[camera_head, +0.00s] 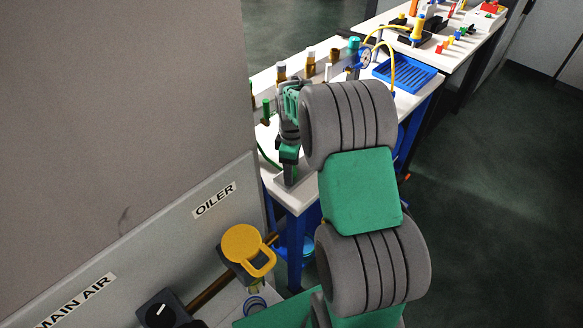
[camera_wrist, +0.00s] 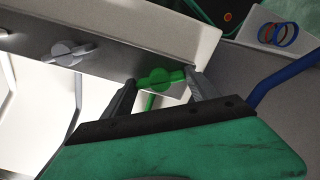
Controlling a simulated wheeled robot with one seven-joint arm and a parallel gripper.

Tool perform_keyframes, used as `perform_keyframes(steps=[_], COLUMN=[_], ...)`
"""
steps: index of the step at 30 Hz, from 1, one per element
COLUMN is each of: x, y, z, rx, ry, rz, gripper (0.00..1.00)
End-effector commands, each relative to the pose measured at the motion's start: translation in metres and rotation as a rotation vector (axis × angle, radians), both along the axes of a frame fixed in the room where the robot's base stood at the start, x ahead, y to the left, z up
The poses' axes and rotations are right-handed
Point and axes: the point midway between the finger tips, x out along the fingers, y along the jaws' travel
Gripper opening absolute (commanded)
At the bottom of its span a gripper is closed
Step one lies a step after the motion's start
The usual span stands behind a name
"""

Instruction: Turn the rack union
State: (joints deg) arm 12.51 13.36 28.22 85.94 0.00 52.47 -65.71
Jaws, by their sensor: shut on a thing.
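In the wrist view, a bright green winged fitting (camera_wrist: 160,79), which I take to be the rack union, sits on the face of a grey rail (camera_wrist: 112,62). A green stem runs down below it. My gripper (camera_wrist: 160,84) has one dark finger on each side of the fitting and is shut on it. The right fingertip meets the end of the right wing. The exact contact at the left finger is hard to see.
A grey winged fitting (camera_wrist: 70,52) is on the same rail to the left. In the head view, several brass and grey fittings stand along the white bench (camera_head: 403,101), with a blue tray (camera_head: 405,74) behind my arm. A grey panel (camera_head: 120,90) stands close on the left.

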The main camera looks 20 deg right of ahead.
Motion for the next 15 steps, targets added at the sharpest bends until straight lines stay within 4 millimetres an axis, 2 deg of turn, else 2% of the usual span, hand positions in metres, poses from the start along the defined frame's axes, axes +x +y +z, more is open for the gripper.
perform_keyframes(steps=[1, 7, 15], x=[0.0000, 0.0000, 0.0000], y=[0.0000, 0.0000, 0.0000], z=[0.0002, 0.0003, -0.0002], rx=[0.000, 0.000, 0.000], ry=[0.000, 0.000, 0.000], rz=[0.000, 0.000, -0.029], gripper=[0.44, 0.28, 0.28])
